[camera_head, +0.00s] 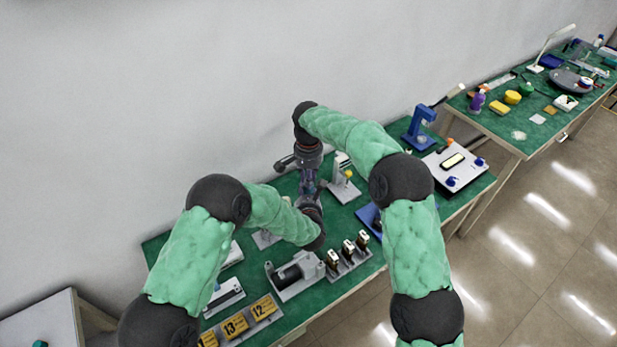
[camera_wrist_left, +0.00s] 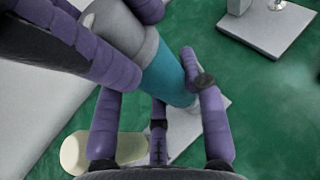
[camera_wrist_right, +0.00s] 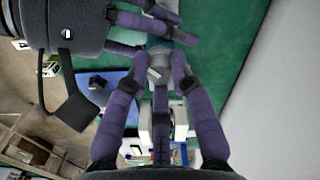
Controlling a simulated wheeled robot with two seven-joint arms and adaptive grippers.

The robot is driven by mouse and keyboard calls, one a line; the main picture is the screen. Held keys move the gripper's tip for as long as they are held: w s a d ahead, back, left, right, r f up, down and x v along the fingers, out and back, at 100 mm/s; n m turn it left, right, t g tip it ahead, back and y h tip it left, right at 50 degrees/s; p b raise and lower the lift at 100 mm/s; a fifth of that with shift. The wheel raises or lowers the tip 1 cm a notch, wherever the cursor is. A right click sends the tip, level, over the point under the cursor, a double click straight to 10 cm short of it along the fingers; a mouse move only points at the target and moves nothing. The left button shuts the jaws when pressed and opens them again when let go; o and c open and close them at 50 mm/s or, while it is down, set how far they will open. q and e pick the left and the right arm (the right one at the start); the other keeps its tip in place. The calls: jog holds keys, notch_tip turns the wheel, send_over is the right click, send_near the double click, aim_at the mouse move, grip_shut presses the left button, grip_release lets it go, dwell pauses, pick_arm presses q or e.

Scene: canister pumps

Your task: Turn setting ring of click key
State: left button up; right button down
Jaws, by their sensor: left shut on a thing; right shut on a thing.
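The click key is a thick rod with a teal band (camera_wrist_left: 172,72) and a grey body (camera_wrist_left: 122,28) in the left wrist view. My left gripper (camera_wrist_left: 150,88) has its purple fingers closed around the teal part. My right gripper (camera_wrist_right: 157,68) is closed on the grey part (camera_wrist_right: 158,62); its fingers also show at the upper left of the left wrist view. The two grippers face each other close together over the bench, the right one (camera_head: 308,172) above the left in the head view. Fingers hide much of the key, and I cannot make out the setting ring's marks.
The green bench (camera_head: 330,298) holds a grey motor-like unit (camera_head: 295,274), several small upright blocks (camera_head: 348,250) and yellow number plates (camera_head: 237,324). A blue stand (camera_head: 420,128) and white panel (camera_head: 453,166) lie to the right. A wall stands close behind.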

jog(key=shift+w+n, duration=0.15)
jog(key=shift+n, duration=0.25)
jog(key=n, duration=0.3)
jog(key=shift+n, duration=2.4)
jog(key=c, duration=1.1)
grip_release()
jog(key=shift+o, duration=0.2)
notch_tip(320, 180, up, 12)
